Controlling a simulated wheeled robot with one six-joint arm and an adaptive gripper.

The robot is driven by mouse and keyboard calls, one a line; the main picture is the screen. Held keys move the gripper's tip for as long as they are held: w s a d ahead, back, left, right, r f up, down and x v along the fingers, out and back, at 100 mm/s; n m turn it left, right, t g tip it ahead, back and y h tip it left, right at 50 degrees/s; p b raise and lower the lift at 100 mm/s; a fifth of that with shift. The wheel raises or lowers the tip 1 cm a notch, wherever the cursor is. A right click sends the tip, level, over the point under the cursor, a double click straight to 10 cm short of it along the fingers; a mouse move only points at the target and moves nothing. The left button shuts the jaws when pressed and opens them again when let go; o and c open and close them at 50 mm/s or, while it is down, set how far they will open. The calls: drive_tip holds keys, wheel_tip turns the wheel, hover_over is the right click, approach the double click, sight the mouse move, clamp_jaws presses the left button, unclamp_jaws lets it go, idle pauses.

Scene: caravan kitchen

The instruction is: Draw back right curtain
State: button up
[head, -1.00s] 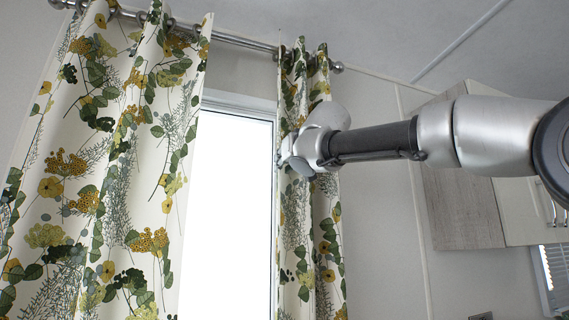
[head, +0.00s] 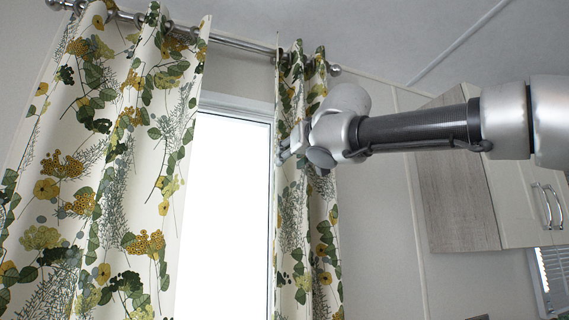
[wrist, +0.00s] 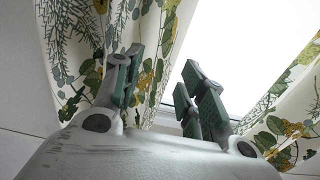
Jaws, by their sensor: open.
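The right curtain (head: 293,215), cream with green and yellow flowers, hangs gathered in a narrow bunch at the right side of the bright window (head: 232,190). My gripper (head: 281,157) is in front of its upper half, with my wrist hiding part of the cloth. In the wrist view, my gripper (wrist: 160,72) is open, with its two dark padded fingers apart. The nearer curtain (wrist: 75,45) fills the left behind the left finger, and its edge shows in the gap. I cannot tell whether a finger touches the cloth.
The wide left curtain (head: 100,180) covers the left side of the window. Both hang from a metal rod (head: 235,42) near the ceiling. A wall cabinet (head: 460,200) and a small blind (head: 555,275) are at the right. Bare wall lies between curtain and cabinet.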

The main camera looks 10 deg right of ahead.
drive_tip(key=v, duration=0.4)
drive_tip(key=shift+s+d, duration=0.1)
drive_tip(key=shift+s, duration=0.2)
